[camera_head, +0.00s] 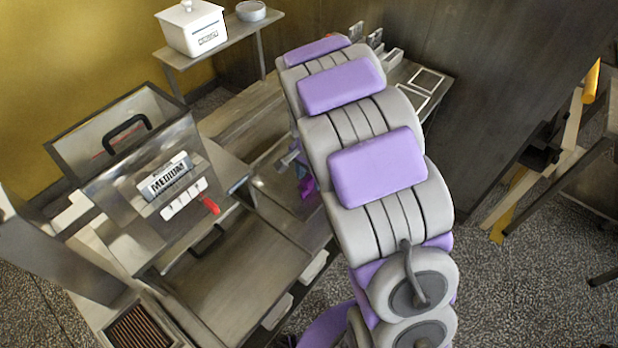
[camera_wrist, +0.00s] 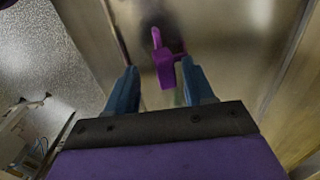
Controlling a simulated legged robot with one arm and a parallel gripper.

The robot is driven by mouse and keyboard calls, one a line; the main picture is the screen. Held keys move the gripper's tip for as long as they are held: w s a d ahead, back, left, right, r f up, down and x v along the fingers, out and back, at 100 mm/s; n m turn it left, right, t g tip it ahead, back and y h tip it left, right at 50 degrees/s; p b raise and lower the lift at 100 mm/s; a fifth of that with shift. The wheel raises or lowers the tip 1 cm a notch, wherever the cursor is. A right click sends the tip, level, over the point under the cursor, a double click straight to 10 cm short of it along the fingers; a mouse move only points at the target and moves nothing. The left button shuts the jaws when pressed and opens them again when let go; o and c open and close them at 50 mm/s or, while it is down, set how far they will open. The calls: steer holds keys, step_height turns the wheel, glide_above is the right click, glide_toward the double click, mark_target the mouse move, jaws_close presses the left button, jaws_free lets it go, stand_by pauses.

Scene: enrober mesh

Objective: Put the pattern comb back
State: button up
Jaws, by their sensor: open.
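A small purple piece (camera_wrist: 165,62) with an upright stub shows in the wrist view, over a metal surface. It may be the pattern comb, but I cannot make out teeth. My gripper (camera_wrist: 158,70) is open, its two blue fingers on either side of the purple piece in the picture. I cannot tell how far beyond the fingertips it lies. In the head view a purple patch (camera_head: 305,186) shows beside my arm, which hides most of the gripper. A white strip with a red end (camera_head: 184,200) sits below the MEDIUM sign (camera_head: 165,175) on the metal machine.
The metal machine (camera_head: 215,275) has an open hopper with a black handle (camera_head: 126,130). A white lidded box (camera_head: 192,28) and a round tin (camera_head: 251,11) stand on a shelf behind. Small trays (camera_head: 425,82) lie at the far end. A dark wall panel (camera_head: 480,60) stands right.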

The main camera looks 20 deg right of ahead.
mark_target(306, 180)
step_height(306, 180, up, 10)
steer(key=p, duration=0.2)
steer(key=s+r+n, duration=0.2)
steer(key=s+n, duration=0.1)
steer(key=s, duration=0.8)
steer(key=s+a+r+n+g, duration=0.1)
steer(key=s+r+n, duration=0.2)
steer(key=s, duration=0.8)
steer(key=s+r+n, duration=0.2)
steer(key=s+n, duration=0.2)
steer(key=s, duration=0.7)
steer(key=shift+a+r+n+g, duration=0.2)
steer(key=shift+r+n+g, duration=0.15)
steer(key=shift+n+g, duration=0.05)
steer(key=shift+w, duration=0.1)
